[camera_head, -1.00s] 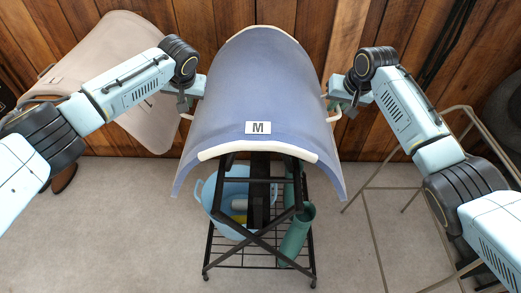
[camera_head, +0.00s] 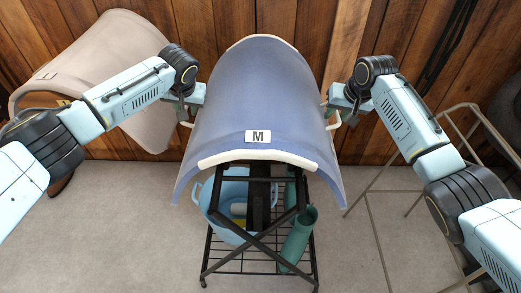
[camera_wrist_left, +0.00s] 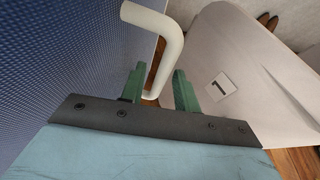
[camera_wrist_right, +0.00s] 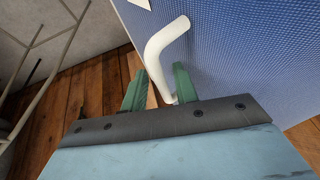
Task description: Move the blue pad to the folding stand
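The blue pad (camera_head: 250,95), arched with a white-edged rim and an "M" label, lies draped over a black wheeled rack with crossed legs (camera_head: 262,235). It has a white handle on each side. My left gripper (camera_wrist_left: 160,88) is open, with the lower end of the left handle (camera_wrist_left: 165,35) between its green fingers. My right gripper (camera_wrist_right: 158,88) is open, with the lower end of the right handle (camera_wrist_right: 160,45) between its fingers, close to one finger. A thin beige tube frame (camera_head: 378,187) at the right may be the folding stand; I cannot be sure.
A beige pad (camera_head: 95,65) stands at the left against the wooden wall; a "1" label (camera_wrist_left: 220,87) shows in the left wrist view. A light blue bucket (camera_head: 228,190) and a green tube (camera_head: 298,240) sit on the rack's lower shelf. Floor is clear at lower left.

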